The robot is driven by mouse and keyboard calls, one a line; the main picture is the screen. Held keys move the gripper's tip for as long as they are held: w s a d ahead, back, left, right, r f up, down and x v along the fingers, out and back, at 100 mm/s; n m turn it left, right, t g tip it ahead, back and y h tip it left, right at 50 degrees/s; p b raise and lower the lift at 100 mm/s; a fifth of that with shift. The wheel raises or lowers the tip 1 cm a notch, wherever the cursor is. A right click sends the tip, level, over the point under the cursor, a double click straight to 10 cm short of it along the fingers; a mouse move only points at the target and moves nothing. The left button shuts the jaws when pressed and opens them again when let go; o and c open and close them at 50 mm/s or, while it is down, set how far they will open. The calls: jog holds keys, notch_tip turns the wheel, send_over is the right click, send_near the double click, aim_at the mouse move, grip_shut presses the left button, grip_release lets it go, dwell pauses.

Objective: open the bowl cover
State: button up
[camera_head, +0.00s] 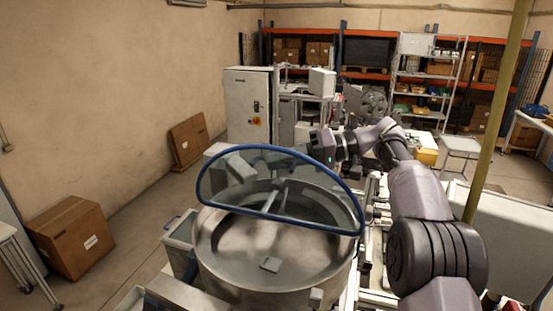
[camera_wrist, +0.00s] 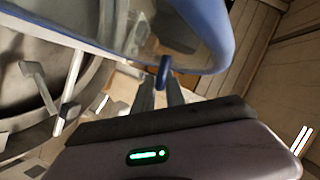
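The bowl (camera_head: 222,262) is a large round metal drum in the lower middle of the head view. Its cover (camera_head: 235,182) is a clear half-round panel with a blue rim, tilted up above the far part of the bowl. The near part of the bowl is uncovered. My gripper (camera_head: 318,150) is at the far side of the cover's curved edge; its fingers are hard to see there. In the wrist view, my gripper's two dark fingers stand close on either side of a small blue handle (camera_wrist: 164,72) on the cover's rim, and look shut on it.
A cardboard box (camera_head: 72,236) stands on the floor at left. A white cabinet (camera_head: 248,105) and shelves (camera_head: 425,75) stand behind. A yellowish pole (camera_head: 497,110) rises right of my arm. Floor at left is partly clear.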

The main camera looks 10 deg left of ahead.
jog(key=shift+o, duration=1.3)
jog(key=shift+w+a+f, duration=0.1)
jog(key=shift+w, duration=0.15)
jog(key=shift+s, duration=0.1)
